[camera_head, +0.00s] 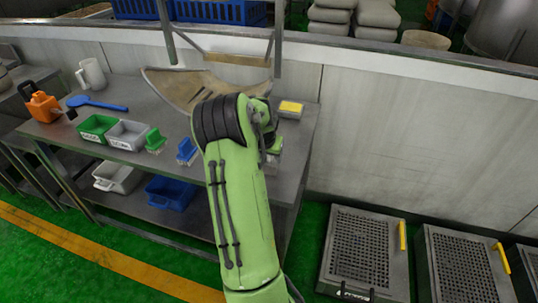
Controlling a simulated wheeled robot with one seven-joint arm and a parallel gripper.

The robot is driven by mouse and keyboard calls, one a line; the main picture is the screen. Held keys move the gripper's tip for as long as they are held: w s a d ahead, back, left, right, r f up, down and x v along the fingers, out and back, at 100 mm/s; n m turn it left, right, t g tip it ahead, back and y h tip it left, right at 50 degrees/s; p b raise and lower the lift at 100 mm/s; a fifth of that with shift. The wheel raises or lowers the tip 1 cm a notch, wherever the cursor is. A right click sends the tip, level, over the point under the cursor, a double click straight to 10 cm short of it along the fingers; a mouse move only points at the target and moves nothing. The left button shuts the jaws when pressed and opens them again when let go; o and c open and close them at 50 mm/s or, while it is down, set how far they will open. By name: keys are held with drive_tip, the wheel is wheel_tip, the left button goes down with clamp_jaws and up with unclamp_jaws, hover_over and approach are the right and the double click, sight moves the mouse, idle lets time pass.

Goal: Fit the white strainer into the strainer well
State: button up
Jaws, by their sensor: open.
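My arm reaches over the grey metal table (300,190). My gripper (272,158) is at its end, small and partly hidden by the wrist, low over the right part of the table. It is open. A small pale grey shape shows just below it; I cannot tell whether it is a finger or another object. I cannot pick out the white strainer for certain. The strainer well is not clearly identifiable either.
The table bears a yellow-topped grey box (290,109), a blue brush (187,152), a green brush (155,141), a green bin (97,128), a grey bin (129,135) and a white jug (91,74). Grated floor panels (361,249) with yellow handles lie at right.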

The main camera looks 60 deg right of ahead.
drive_tip(key=p+v, duration=0.2)
drive_tip(key=v, duration=1.3)
drive_tip(key=shift+r, duration=0.35)
drive_tip(key=shift+a, duration=0.1)
drive_tip(key=w+a+r+n+t+y, duration=0.1)
drive_tip(key=w+a+r+n, duration=0.1)
drive_tip(key=a, duration=0.6)
drive_tip(key=w+a+r+n+t+y, duration=0.1)
drive_tip(key=w+a+r+n, duration=0.15)
drive_tip(key=a, duration=0.45)
drive_tip(key=w+a+r+n+t+y, duration=0.1)
drive_tip(key=a+r+n+t, duration=0.15)
drive_tip(key=a, duration=0.55)
drive_tip(key=s+a+n, duration=0.4)
drive_tip(key=s+a, duration=0.1)
drive_tip(key=a, duration=0.3)
drive_tip(key=s+a+f+n+y, duration=0.1)
drive_tip(key=s+a+n, duration=0.4)
drive_tip(key=a, duration=0.4)
drive_tip(key=shift+s+a+f+y, duration=0.25)
drive_tip(key=shift+f+y, duration=0.05)
drive_tip(key=shift+f, duration=0.05)
